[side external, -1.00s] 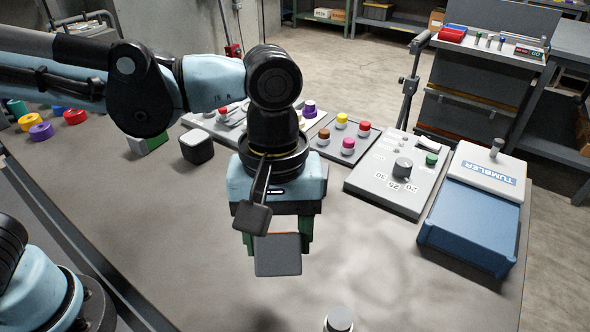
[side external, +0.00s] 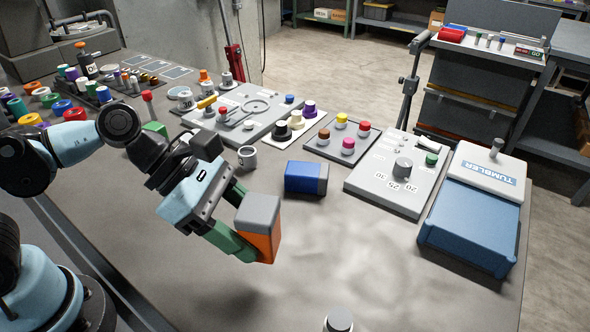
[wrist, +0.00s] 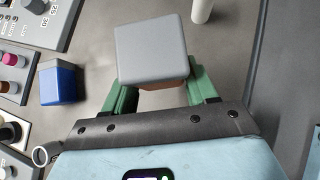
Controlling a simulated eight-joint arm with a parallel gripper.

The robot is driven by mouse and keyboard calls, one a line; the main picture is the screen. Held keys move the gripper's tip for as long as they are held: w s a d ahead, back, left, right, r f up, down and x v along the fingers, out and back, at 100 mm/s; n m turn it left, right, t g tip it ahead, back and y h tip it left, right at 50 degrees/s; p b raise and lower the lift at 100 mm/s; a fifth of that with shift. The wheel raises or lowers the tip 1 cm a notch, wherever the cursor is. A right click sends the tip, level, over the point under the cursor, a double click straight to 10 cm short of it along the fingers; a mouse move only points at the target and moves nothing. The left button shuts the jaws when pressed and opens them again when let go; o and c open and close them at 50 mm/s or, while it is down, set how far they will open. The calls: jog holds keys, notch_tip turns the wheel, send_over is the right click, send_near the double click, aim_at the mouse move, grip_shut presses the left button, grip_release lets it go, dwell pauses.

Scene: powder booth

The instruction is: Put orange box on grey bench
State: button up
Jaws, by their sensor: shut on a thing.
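The orange box (side external: 261,244) has a grey end and orange sides. My gripper (side external: 248,246) is shut on it, with green fingers on either side. In the side view the box is tilted, grey end up, over the front middle of the grey bench (side external: 400,265). I cannot tell whether its lower edge touches the bench. In the wrist view the grey end (wrist: 152,48) faces the camera and hides most of the orange, with a strip of orange below it between the green fingers (wrist: 160,92).
A blue box (side external: 305,178) and a white mug (side external: 247,157) stand behind my gripper. A control panel (side external: 395,175) and a blue tumbler machine (side external: 472,215) are at the right.

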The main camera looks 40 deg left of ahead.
jog(key=shift+f, duration=3.4)
jog(key=shift+f, duration=0.1)
jog(key=o, duration=1.2)
